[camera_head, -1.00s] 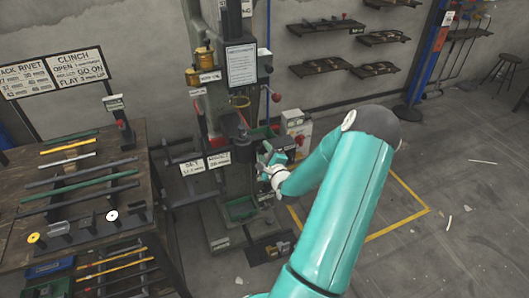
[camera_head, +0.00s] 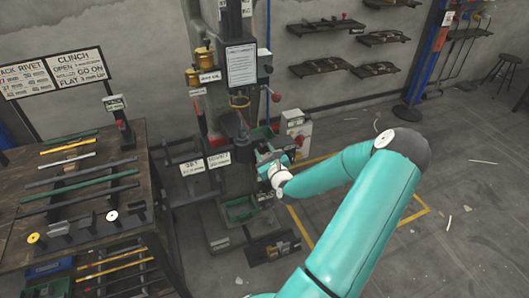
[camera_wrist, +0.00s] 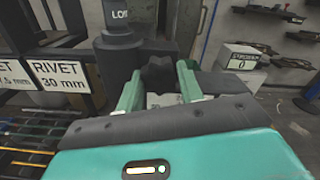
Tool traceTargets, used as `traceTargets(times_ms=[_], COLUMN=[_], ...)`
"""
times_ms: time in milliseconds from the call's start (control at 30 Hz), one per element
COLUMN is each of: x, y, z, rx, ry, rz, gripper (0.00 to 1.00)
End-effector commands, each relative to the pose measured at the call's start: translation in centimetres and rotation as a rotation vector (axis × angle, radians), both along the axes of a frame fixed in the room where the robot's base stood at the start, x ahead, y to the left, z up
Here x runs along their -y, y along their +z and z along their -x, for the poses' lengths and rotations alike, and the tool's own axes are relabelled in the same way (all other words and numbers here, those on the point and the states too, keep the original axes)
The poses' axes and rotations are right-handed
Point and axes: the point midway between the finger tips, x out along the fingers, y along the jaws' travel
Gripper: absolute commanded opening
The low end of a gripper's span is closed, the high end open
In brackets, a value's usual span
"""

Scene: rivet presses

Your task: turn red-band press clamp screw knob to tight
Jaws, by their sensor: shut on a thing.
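A dark lobed knob (camera_wrist: 158,73) sits on the front of a grey press, between my gripper's two green fingers in the wrist view. My gripper (camera_wrist: 160,86) is shut on this knob, one finger on each side. In the head view, my gripper (camera_head: 266,158) is at the lower middle of the grey-green press (camera_head: 211,120), beside its dark cylinder. The knob is too small and covered to make out there.
A wooden bench (camera_head: 150,180) with bars stands at the left. Signs (camera_head: 219,160) hang in front of the press. A white box (camera_head: 297,128) stands right behind my gripper; it also shows in the wrist view (camera_wrist: 243,66). The floor at the right is mostly clear.

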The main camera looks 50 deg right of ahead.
Motion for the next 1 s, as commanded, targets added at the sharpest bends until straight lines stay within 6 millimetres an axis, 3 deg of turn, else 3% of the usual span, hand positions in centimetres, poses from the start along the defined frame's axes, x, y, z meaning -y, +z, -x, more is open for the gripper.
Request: traceTargets(times_ms=[567, 600, 700, 1000], x=[-0.07, -0.06, -0.06, -0.05], y=[0.08, 0.08, 0.07, 0.03], z=[-0.04, -0.05, -0.03, 0.08], rx=[0.024, 0.024, 0.024, 0.023], ry=[0.002, 0.002, 0.001, 0.0], rz=[-0.037, -0.037, -0.037, -0.036], gripper=[0.14, 0.39, 0.58, 0.59])
